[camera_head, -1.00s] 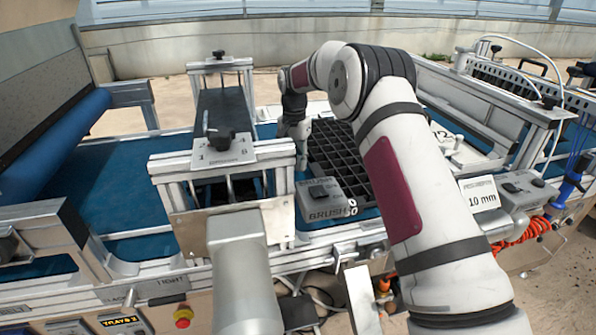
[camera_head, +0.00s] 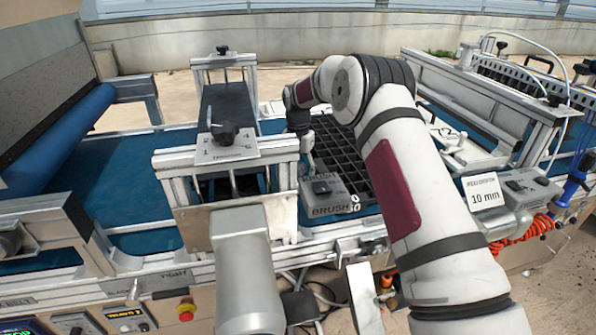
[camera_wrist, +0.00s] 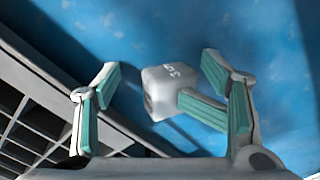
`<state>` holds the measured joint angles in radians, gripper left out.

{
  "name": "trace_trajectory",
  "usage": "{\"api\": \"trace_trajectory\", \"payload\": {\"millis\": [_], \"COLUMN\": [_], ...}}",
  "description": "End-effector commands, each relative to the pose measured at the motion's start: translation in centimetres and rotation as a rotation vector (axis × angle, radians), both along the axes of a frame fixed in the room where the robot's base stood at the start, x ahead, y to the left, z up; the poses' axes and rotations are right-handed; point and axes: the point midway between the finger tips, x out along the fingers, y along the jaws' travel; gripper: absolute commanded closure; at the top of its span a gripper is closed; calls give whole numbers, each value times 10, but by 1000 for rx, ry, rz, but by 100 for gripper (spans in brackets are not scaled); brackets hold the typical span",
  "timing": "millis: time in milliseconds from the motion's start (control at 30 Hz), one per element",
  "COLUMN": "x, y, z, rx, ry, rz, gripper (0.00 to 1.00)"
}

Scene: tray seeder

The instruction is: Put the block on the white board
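The block (camera_wrist: 168,92) is a small whitish cube with dark marks on its top. In the wrist view it is on or just above the blue belt (camera_wrist: 240,25), between the spread fingers of my gripper (camera_wrist: 160,72). The fingers have teal pads and are open. A teal-padded bar reaches to the block's right side; I cannot tell whether it touches. In the head view my gripper is mostly hidden beside the grey BRUSH box, and the block cannot be made out. A white flat piece (camera_head: 466,153), possibly the white board, lies right of my arm.
A black cell tray (camera_head: 335,140) lies on the belt behind the BRUSH box (camera_head: 328,194); its edge fills the lower left of the wrist view. Metal frames stand left and right. Open blue belt (camera_head: 110,180) lies at the left.

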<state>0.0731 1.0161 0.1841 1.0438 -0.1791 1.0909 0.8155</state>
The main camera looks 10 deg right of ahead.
Motion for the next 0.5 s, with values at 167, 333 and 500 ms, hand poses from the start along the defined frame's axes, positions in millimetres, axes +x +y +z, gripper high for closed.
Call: {"api": "trace_trajectory", "payload": {"millis": [167,333,500], "x": [0,0,1], "y": [0,0,0], "z": [0,3,23], "rx": [1,0,-1], "ry": [1,0,-2], "rz": [0,0,0], "gripper": [34,34,34]}}
